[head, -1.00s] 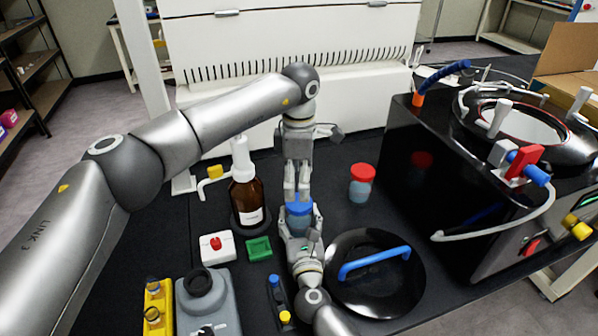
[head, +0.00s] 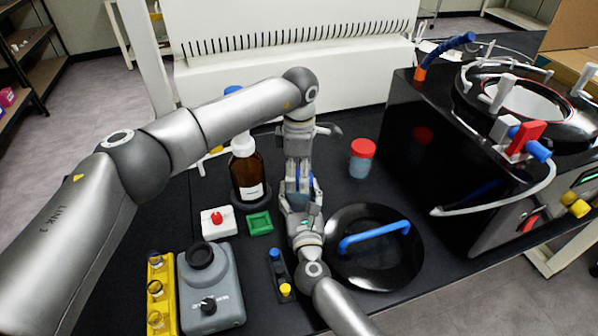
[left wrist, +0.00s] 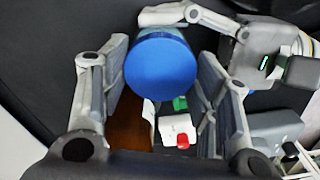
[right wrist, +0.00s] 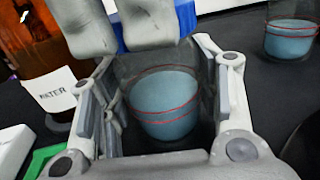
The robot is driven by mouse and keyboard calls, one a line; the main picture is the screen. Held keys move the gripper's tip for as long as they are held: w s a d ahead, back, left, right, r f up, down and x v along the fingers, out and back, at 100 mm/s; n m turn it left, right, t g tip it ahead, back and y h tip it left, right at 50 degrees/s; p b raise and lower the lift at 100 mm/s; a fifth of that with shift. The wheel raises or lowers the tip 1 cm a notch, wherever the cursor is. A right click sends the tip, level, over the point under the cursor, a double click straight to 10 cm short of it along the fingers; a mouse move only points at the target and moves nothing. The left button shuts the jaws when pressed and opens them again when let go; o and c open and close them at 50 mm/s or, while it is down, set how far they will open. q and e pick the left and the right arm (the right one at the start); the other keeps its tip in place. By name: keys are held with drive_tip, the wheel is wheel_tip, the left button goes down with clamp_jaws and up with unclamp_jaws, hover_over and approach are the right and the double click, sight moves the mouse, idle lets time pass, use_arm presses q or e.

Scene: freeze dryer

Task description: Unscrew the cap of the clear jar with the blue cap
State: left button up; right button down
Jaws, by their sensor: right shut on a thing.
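The clear jar (right wrist: 165,105) with bluish contents and red lines stands between my right gripper's fingers in the right wrist view. My right gripper (head: 300,196) is shut on the jar. The blue cap (left wrist: 160,72) sits on top of the jar, mostly hidden by fingers in the head view. My left gripper (head: 298,176) points down from above, with its fingers on either side of the cap. In the left wrist view its finger pads stand wide, with a visible gap at the cap's right side, so it looks open around the cap.
A red-capped jar (head: 361,158) stands to the right. A round black lid (head: 375,262) with a blue handle lies near my right gripper. A brown bottle (head: 247,172), red-button box (head: 217,221), green tray (head: 259,223) and grey device (head: 210,290) stand to the left.

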use_arm(q)
drive_tip(key=c, duration=0.4)
drive_tip(key=n, duration=0.9)
drive_tip(key=shift+d, duration=0.1)
drive_tip(key=shift+r, duration=0.25)
drive_tip(key=shift+r, duration=0.9)
drive_tip(key=shift+r, duration=2.05)
use_arm(e)
drive_tip(key=shift+c, duration=2)
unclamp_jaws()
